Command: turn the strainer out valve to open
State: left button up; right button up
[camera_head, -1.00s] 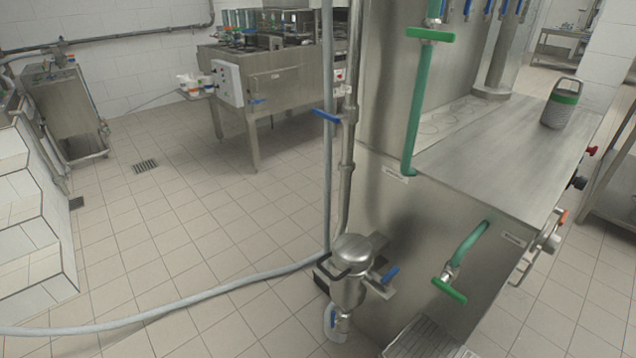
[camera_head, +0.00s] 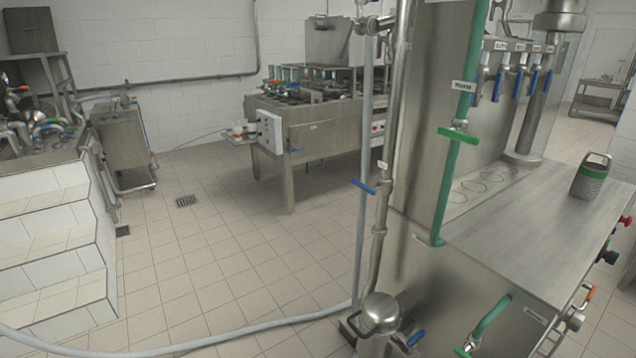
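The metal strainer canister (camera_head: 380,318) with a domed lid and a loop handle stands at the bottom centre, cut off by the lower picture edge. A blue valve handle (camera_head: 415,338) sticks out at its right side. I cannot tell whether this is the strainer out valve. Another blue valve handle (camera_head: 364,186) sits higher, on the upright pipes behind the strainer. The strainer's lower part is out of view. Neither of my grippers shows.
A grey hose (camera_head: 270,325) runs over the floor to the strainer. The steel cabinet (camera_head: 450,310) with green pipes stands on the right. A green handle (camera_head: 458,135) is on the upper pipe. A steel machine (camera_head: 305,140) is at the back. The tiled floor at centre left is clear.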

aim_at(372, 189)
jog(key=u, duration=1.25)
jog(key=i, duration=2.6)
jog(key=z, duration=4.2)
